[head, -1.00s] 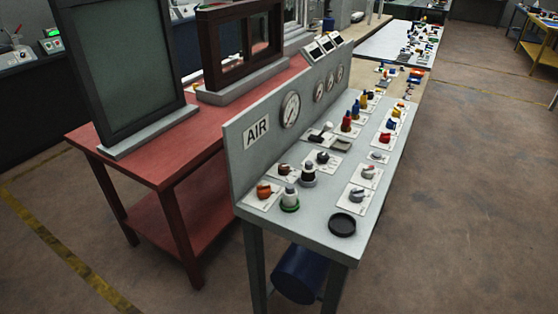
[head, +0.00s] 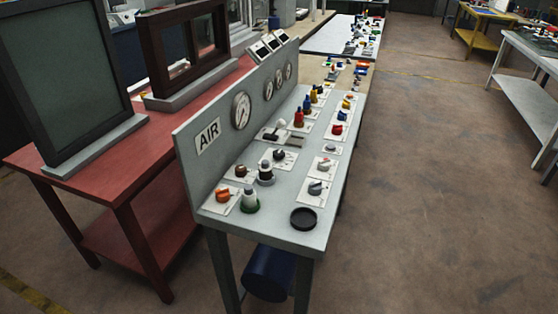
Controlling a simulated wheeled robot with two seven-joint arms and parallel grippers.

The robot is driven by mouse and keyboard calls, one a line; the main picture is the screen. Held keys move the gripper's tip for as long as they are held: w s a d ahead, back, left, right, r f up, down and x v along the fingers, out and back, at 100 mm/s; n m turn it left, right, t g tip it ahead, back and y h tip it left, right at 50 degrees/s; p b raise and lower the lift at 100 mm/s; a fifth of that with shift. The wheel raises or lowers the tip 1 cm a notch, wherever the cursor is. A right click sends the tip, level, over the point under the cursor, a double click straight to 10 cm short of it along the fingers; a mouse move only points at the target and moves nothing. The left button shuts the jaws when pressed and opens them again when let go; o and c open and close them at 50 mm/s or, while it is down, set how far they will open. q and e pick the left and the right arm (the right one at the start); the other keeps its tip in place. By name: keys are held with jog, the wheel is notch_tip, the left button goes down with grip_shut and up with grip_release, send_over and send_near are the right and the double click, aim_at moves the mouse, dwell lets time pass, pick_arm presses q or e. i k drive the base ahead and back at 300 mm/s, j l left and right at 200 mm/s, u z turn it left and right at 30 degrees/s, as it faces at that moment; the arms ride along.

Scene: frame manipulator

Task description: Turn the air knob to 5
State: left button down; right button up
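A grey control bench (head: 275,222) stands in the middle of the head view. Its upright back panel carries an AIR label (head: 208,136) and several round gauges, the largest gauge (head: 241,111) beside the label. Several knobs sit on white plates on the bench top. An orange knob (head: 222,195) is at the near left, a grey knob (head: 315,187) at the near right, and a dark knob (head: 279,155) farther back. I cannot tell which is the air knob, and the scale marks are too small to read. Neither gripper is in view.
A red table (head: 130,165) with framed panels stands left of the bench. A black round dish (head: 303,218) lies at the bench's near right corner. A blue cylinder (head: 269,272) is under the bench. The floor (head: 420,200) to the right is open, with a grey table (head: 530,85) beyond.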

aim_at(279, 155)
jog(key=i+l, duration=0.1)
jog(key=l, duration=0.45)
jog(key=i+l, duration=0.15)
jog(key=l, duration=0.4)
jog(key=i+l, duration=0.1)
jog(key=l, duration=0.45)
jog(key=i+l, duration=0.1)
jog(key=l, duration=0.4)
jog(key=i+l+u, duration=0.1)
jog(key=l, duration=0.45)
